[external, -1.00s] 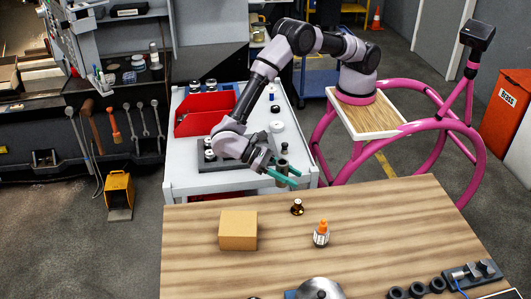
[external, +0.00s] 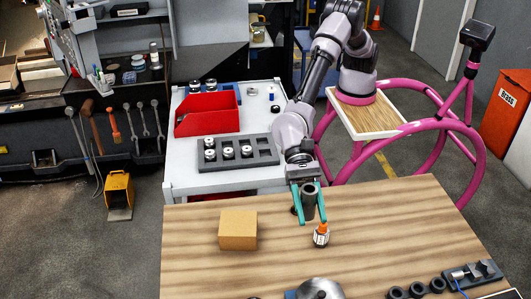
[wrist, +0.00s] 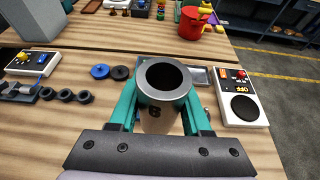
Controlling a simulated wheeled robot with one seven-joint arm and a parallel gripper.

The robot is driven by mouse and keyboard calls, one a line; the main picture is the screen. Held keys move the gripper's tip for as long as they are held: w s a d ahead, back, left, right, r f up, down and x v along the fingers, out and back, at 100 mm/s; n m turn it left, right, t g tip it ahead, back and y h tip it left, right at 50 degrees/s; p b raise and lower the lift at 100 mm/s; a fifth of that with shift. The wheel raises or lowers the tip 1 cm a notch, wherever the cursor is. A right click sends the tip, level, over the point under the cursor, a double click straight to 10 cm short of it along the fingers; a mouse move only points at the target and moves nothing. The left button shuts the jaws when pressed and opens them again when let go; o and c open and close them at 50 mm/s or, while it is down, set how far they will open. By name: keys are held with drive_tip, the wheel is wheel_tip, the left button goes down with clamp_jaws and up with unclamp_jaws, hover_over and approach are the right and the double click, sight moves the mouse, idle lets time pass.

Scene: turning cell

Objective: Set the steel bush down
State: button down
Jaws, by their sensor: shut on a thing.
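My gripper (external: 309,207) has teal fingers and is shut on the steel bush (external: 309,198), a grey hollow cylinder. The bush is upright between the fingers, over the back part of the wooden table (external: 400,225). In the wrist view the bush (wrist: 163,82) shows its open bore and a dark mark on its side. I cannot tell how far its lower end is above the table.
A small bottle with an orange cap (external: 321,236) stands close in front of the bush. A cardboard box (external: 238,230) is to the left. Black rings (external: 418,289) lie at the front right. A grey tray (external: 262,140) with several steel parts is on the white cart behind.

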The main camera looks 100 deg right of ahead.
wheel_tip(320, 180, down, 22)
drive_tip(key=shift+a+f, duration=0.15)
drive_tip(key=shift+f, duration=0.05)
idle(0.5)
drive_tip(key=shift+f, duration=0.15)
drive_tip(key=shift+c, duration=1.8)
unclamp_jaws()
drive_tip(key=shift+d+r, duration=0.2)
drive_tip(key=v, duration=1.1)
drive_tip(key=shift+d, duration=0.3)
